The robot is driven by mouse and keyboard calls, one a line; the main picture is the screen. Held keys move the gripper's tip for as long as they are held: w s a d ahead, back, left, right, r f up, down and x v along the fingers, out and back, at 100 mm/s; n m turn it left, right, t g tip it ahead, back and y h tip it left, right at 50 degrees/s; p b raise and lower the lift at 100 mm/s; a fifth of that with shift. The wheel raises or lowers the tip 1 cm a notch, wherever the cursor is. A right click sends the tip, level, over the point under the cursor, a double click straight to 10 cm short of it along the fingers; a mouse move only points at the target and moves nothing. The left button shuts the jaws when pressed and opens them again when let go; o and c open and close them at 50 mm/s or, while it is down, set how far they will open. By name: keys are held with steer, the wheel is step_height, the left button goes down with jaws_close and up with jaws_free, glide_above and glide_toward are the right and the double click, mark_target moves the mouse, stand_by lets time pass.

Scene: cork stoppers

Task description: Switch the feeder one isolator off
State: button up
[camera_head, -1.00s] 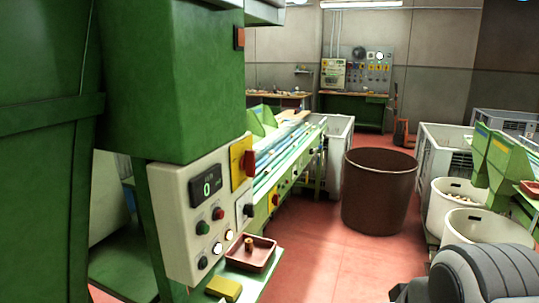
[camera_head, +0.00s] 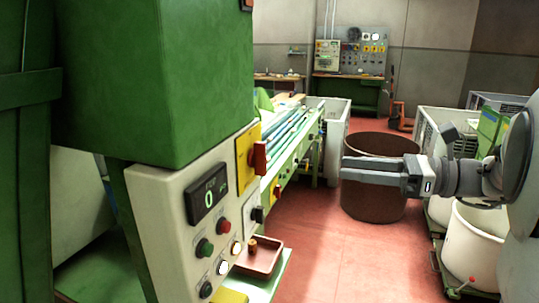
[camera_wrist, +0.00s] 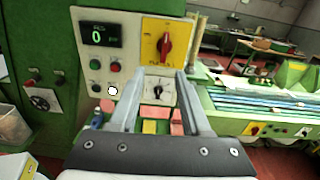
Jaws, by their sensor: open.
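A red rotary handle on a yellow plate, an isolator (camera_head: 258,157), is on the right side of the pale control panel (camera_head: 165,235). In the wrist view this isolator (camera_wrist: 166,44) is ahead of my gripper, its handle roughly upright. Its label is too small to read. A second yellow plate with a red switch (camera_wrist: 254,130) is on the conveyor side; I cannot tell which one is feeder one. My gripper (camera_head: 343,168) is open and empty, right of the panel and apart from it. In the wrist view my gripper (camera_wrist: 160,73) points at the panel below the handle.
A display reading 0 (camera_wrist: 102,34), push buttons and a black rotary knob (camera_wrist: 158,91) share the panel. A red-brown tray (camera_head: 262,257) sits below it. A brown bin (camera_head: 375,206) stands behind my gripper.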

glide_toward(266, 152)
steer(key=shift+m, duration=0.3)
steer(key=x, duration=0.9)
steer(key=shift+a, duration=0.1)
jaws_close()
